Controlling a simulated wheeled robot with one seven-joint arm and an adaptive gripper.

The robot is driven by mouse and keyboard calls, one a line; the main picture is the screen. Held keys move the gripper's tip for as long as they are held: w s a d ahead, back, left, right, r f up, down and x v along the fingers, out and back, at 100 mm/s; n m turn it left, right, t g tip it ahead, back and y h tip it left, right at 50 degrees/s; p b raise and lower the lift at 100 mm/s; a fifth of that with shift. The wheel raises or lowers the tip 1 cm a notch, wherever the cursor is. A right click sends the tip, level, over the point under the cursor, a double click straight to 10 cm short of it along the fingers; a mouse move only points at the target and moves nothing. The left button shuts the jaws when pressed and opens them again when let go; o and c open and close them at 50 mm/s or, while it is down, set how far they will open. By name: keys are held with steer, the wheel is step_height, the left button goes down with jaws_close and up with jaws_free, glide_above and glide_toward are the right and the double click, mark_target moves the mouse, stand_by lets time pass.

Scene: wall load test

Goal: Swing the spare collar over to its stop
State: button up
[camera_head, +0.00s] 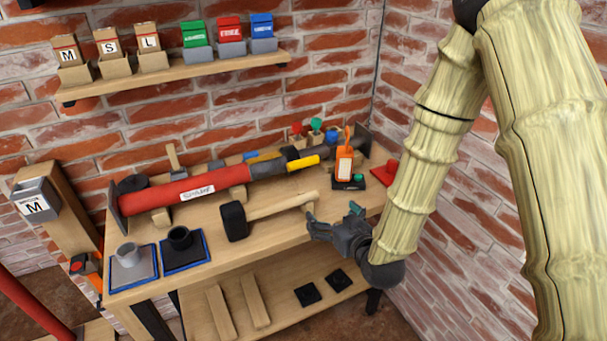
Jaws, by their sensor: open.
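A long red tube (190,190) with a white label, its writing too small to read surely, lies along the back of the bench. At its right end is a dark collar (291,158) with a yellow lever (303,162) pointing right; this looks like the spare collar, but I cannot read a name on it. A dark grey shaft continues behind it to an end plate. My gripper (333,216) is open and empty over the bench's front right edge, apart from the collar and in front of it. No stop can be made out clearly.
A black-headed mallet (236,221) lies between tube and gripper, its wooden handle ending near my fingers. An orange bottle (344,165) stands behind the gripper. Grey (130,263) and black (181,240) fittings sit front left. The bench (270,237) has bare wood in front of the mallet.

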mark_target(305, 165)
steer(key=w+a+r+n+t+y+b, duration=0.1)
steer(key=w+a+r+t+y, duration=0.15)
steer(key=r, duration=0.55)
steer(key=shift+h, duration=0.25)
steer(key=p+x, duration=0.2)
steer(key=x, duration=0.9)
steer(key=shift+f, duration=0.2)
steer(key=shift+c, duration=0.2)
steer(key=c, duration=1.3)
steer(key=shift+r, duration=0.1)
steer(key=shift+c, duration=0.4)
